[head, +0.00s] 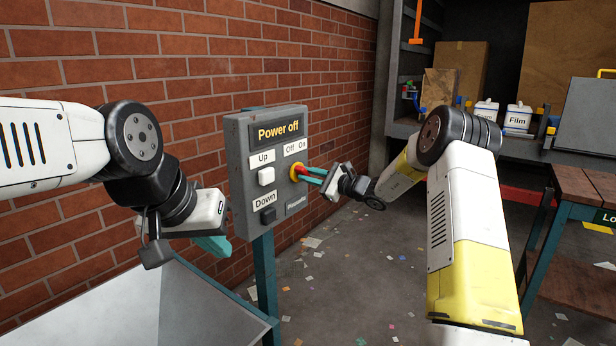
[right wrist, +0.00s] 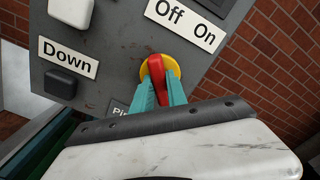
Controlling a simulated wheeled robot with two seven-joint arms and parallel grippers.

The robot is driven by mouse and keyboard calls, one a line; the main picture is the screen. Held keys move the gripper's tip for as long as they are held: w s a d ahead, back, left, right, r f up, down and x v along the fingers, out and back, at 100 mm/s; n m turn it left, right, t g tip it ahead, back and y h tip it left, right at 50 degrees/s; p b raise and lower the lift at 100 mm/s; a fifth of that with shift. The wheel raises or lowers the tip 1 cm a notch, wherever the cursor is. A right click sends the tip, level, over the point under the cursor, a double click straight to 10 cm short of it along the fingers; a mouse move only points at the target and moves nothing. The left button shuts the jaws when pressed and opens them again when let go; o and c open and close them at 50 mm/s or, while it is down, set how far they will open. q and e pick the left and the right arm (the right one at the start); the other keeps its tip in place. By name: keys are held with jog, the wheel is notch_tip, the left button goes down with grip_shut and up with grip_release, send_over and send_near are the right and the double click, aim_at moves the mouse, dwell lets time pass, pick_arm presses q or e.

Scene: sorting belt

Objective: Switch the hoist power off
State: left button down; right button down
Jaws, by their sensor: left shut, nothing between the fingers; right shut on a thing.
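The grey control panel (head: 240,185) stands on a teal post in front of the brick wall. Its display (head: 278,131) reads "Power off". The red rotary switch (right wrist: 157,68) on a yellow disc sits below the "Off On" label (right wrist: 184,22); in the head view the yellow disc (head: 295,172) is partly covered. My right gripper (head: 307,174) is shut on the red switch, its teal fingers on either side of the handle. The handle points roughly upright in the right wrist view. My left gripper (head: 215,246) is shut and empty, left of the panel.
A white "Up" button (head: 266,176) and a black "Down" button (head: 268,215) are on the panel's left half. A grey bin (head: 130,300) lies below my left arm. A wooden-topped bench (head: 580,185) stands at right. Paper scraps litter the floor.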

dwell(0.4)
jog(key=c, duration=1.3)
grip_release()
jog(key=shift+d, duration=0.1)
jog(key=v, duration=0.7)
jog(key=shift+s+d, duration=0.25)
